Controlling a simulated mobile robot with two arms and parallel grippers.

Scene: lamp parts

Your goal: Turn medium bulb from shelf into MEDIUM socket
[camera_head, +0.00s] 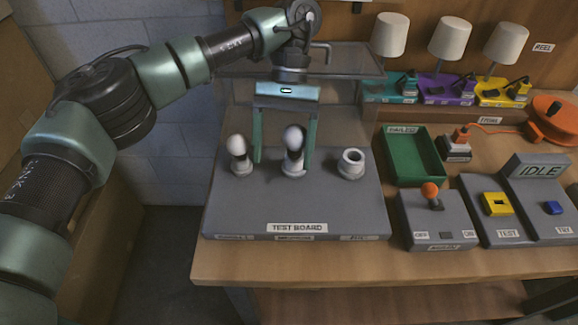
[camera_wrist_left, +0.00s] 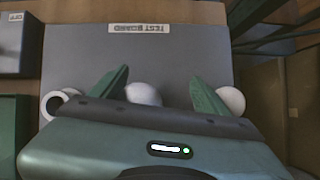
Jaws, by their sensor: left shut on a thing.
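The medium bulb (camera_head: 293,138) has a white globe and stands upright at the middle socket (camera_head: 292,166) of the grey test board (camera_head: 300,205). My left gripper (camera_head: 283,162) points down over it, with one green finger on each side, and is shut on the bulb. The finger contact is hard to make out. In the left wrist view the bulb (camera_wrist_left: 143,94) shows between the two fingers (camera_wrist_left: 160,84). Whether its base is fully seated cannot be told. My right gripper is in neither view.
Another white bulb (camera_head: 238,146) stands in the board's left socket. The right socket (camera_head: 351,162) is empty. A green tray (camera_head: 412,157), a switch box with an orange knob (camera_head: 430,191) and test panels stand to the right. Lamps (camera_head: 447,40) stand behind.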

